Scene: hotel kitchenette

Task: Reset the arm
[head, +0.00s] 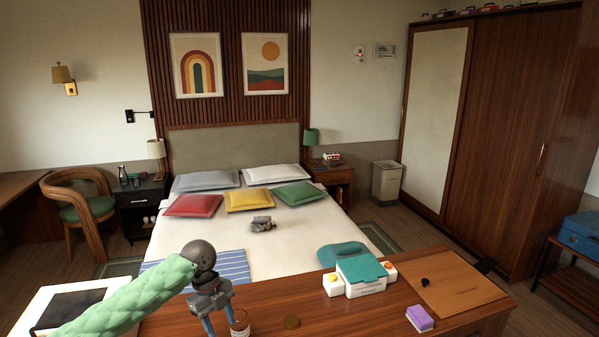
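My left arm, in a green quilted sleeve, comes in from the left over the near wooden table (288,292). Its gripper (219,323) points down at the table's near edge. Its two blue fingers are apart, with nothing clearly seen between them. A small glass jar (240,325) stands right beside the right-hand finger; I cannot tell whether they touch. My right gripper is not in view.
On the table's right are a teal-topped white box (362,275), a purple sponge-like block (420,318) and a wooden board (455,287) with a small black piece. A white tray (30,312) is at left. The bed (320,232) stands behind.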

